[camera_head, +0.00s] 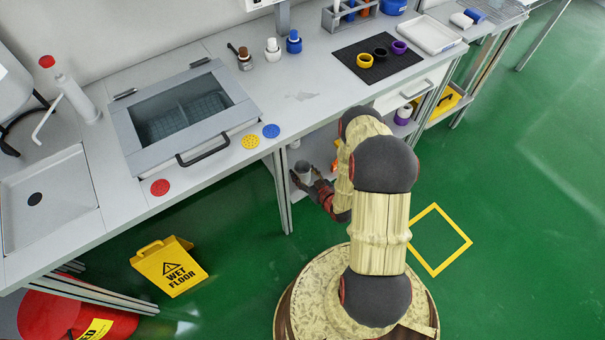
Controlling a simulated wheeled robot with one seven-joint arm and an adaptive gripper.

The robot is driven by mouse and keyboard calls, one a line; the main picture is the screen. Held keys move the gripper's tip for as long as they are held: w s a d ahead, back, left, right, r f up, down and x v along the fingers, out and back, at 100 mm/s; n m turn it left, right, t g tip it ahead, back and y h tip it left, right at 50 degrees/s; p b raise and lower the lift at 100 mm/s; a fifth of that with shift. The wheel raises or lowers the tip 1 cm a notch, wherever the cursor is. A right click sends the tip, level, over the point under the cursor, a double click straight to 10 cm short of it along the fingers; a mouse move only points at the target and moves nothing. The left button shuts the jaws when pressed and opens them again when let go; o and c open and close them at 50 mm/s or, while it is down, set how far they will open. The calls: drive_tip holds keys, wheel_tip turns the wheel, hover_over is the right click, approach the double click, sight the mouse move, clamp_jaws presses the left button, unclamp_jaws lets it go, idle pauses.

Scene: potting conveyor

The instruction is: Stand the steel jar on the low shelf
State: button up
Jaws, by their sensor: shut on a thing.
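My gripper (314,184) is low at the front of the bench, right of a bench leg. It is shut on the steel jar (304,168), a small grey cylinder that looks roughly upright. The low shelf (323,157) is a pale board under the bench, and the jar is at its front left part. My arm hides much of the shelf. I cannot tell whether the jar touches the shelf.
The bench leg (283,190) stands close left of the jar. An orange thing (335,165) on the shelf is partly behind my arm. A yellow wet floor sign (168,267) stands on the green floor. A white drawer (408,88) is above the shelf at right.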

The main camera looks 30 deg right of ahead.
drive_tip(key=o, duration=1.3)
drive_tip(key=shift+r, duration=0.1)
drive_tip(key=shift+s+r, duration=0.15)
drive_tip(key=shift+s, duration=0.1)
drive_tip(key=shift+p+v, duration=2.05)
drive_tip(key=shift+v, duration=3.7)
drive_tip(key=shift+a, duration=0.1)
